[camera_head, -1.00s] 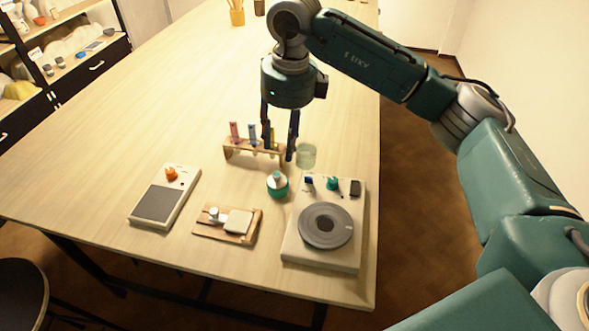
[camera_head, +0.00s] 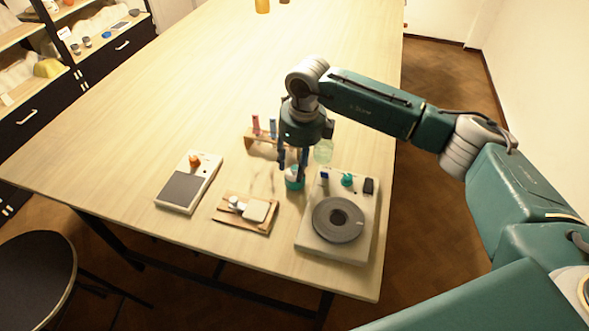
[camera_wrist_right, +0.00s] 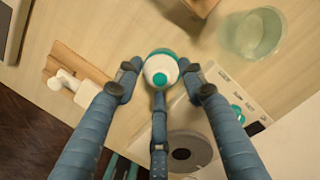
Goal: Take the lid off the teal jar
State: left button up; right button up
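The teal jar (camera_head: 295,184) stands upright on the table, left of the grey-topped wheel device, partly hidden by my right gripper's fingers in the head view. In the right wrist view the jar (camera_wrist_right: 160,68) is seen from above, with a white lid and a teal knob. My right gripper (camera_head: 292,168) is directly over the jar and points down. In the right wrist view its fingers (camera_wrist_right: 160,80) are spread around the lid, with small gaps at the left and right. It is open and holds nothing. My left gripper is not in view.
A wheel device (camera_head: 308,232) with knobs stands right of the jar. A glass beaker (camera_head: 323,151) and a test-tube rack (camera_head: 262,146) are behind it. A wooden board (camera_head: 229,217) and a scale (camera_head: 173,207) lie to the left.

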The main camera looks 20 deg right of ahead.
grip_shut()
dwell(0.3)
